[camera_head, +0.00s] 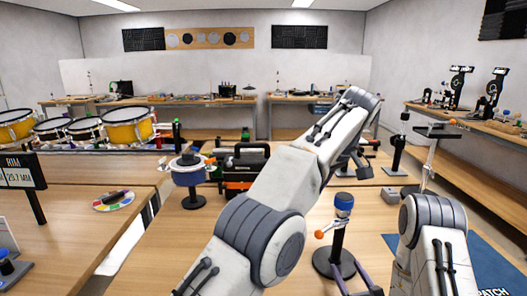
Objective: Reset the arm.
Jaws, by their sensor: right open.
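My left arm (285,185) rises from the bottom middle and bends at the upper right. Its gripper end (358,165) is small and partly hidden behind the arm's last links, so I cannot make out its jaws. My right arm (432,225) stands folded at the lower right. My right gripper (350,268) shows its dark fingers spread at the bottom edge, open with nothing seen between them. They appear in front of the round base of a black stand (335,262) with a blue top and an orange ball; contact cannot be told.
A blue-banded round device (188,176) on a stand and a black-orange toolbox (244,166) stand behind my left arm. A colourful disc (113,200) lies at left, near a sign (22,172). Yellow drums (127,128) stand far left. A blue mat (490,265) lies at right.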

